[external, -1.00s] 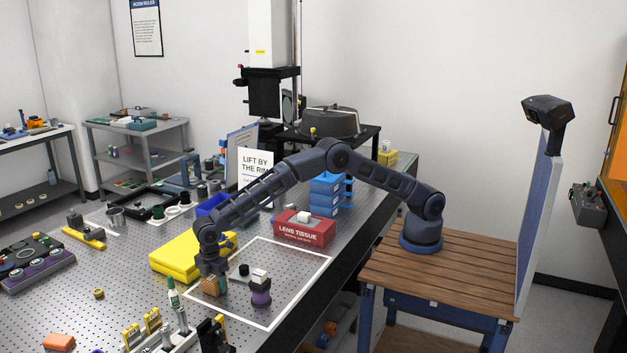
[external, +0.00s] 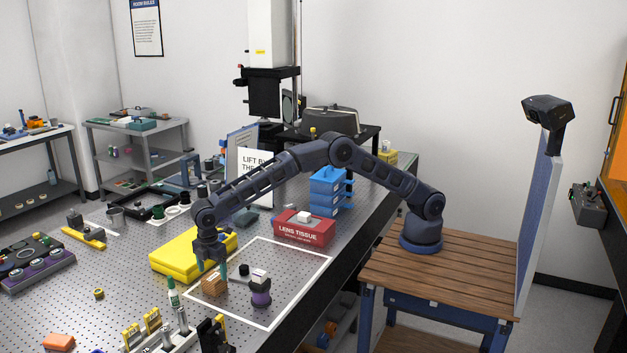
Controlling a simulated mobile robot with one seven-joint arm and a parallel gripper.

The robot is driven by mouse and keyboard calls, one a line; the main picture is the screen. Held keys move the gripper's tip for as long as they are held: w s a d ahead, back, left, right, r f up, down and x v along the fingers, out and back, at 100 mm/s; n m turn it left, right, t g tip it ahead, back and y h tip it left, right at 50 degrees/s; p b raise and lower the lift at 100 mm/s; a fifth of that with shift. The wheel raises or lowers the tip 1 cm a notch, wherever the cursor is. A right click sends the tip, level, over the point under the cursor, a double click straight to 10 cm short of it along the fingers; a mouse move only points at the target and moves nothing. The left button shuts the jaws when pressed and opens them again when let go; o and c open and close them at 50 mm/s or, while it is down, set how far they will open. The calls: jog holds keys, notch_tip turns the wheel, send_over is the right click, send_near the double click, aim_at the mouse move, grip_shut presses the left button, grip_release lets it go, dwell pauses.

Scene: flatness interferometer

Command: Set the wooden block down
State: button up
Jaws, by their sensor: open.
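The wooden block (external: 213,286) stands on the perforated optical table (external: 130,293), at the left edge of the white outlined square and just in front of the yellow case. My gripper (external: 212,268) points down directly over the block and is open. The gap between its fingertips and the block is too small to judge. A greenish part shows at the gripper's right side.
A purple-based post (external: 260,292) and a small black cylinder (external: 244,269) stand to the right inside the square. The yellow case (external: 190,256) lies behind. A green-and-white bottle (external: 173,293) stands close on the left. The right part of the square is clear.

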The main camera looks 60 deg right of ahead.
aim_at(213, 276)
jog(key=shift+r, duration=3.15)
